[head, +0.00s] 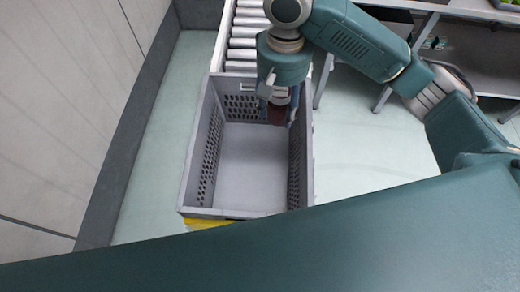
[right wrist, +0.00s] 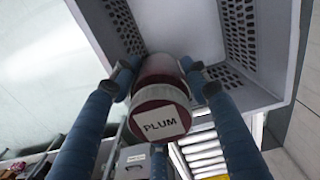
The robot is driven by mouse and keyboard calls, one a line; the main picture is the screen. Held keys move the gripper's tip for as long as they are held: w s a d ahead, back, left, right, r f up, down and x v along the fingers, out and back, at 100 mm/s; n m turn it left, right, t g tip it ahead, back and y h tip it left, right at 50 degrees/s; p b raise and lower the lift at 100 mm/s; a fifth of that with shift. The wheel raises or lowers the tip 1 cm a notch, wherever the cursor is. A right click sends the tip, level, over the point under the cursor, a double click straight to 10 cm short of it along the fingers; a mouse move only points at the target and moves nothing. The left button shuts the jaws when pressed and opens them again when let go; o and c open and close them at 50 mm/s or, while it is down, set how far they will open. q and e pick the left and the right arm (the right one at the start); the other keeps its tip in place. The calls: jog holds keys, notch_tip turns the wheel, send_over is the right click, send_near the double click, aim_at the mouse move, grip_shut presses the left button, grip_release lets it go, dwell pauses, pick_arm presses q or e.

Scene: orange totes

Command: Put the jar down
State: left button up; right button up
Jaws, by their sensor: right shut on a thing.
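The jar (right wrist: 160,95) has a dark red body and a pale lid marked "PLUM" in the right wrist view. It also shows in the head view as a dark red shape (head: 277,115), partly hidden by my gripper. My right gripper (head: 278,112) is shut on the jar, with a blue finger on each side of it. It holds the jar over the far right part of a grey tote (head: 205,213). I cannot tell whether the jar touches the tote floor. My left gripper is not in view.
The tote's floor (head: 252,170) is bare, with perforated walls around it. A roller conveyor (head: 245,40) lies beyond the tote. A wall runs along the left, and a shelf or bench (head: 460,60) stands at the upper right.

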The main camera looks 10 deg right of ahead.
aim_at(278, 116)
notch_tip(278, 116, down, 2)
jog(key=shift+w+f+b, duration=0.15)
jog(key=shift+f+b, duration=0.05)
jog(key=shift+b, duration=0.7)
jog(key=shift+f+b, duration=0.5)
jog(key=shift+b, duration=0.15)
notch_tip(278, 116, down, 15)
jog(key=shift+w+a+f+b, duration=0.1)
jog(key=shift+b, duration=0.45)
notch_tip(278, 116, down, 5)
jog(key=shift+r, duration=0.1)
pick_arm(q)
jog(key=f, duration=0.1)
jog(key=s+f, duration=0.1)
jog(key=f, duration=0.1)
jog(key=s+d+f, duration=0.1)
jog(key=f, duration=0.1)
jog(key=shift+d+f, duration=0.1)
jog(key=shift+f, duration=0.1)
pick_arm(e)
jog(key=o, duration=1.5)
jog(key=shift+c, duration=0.2)
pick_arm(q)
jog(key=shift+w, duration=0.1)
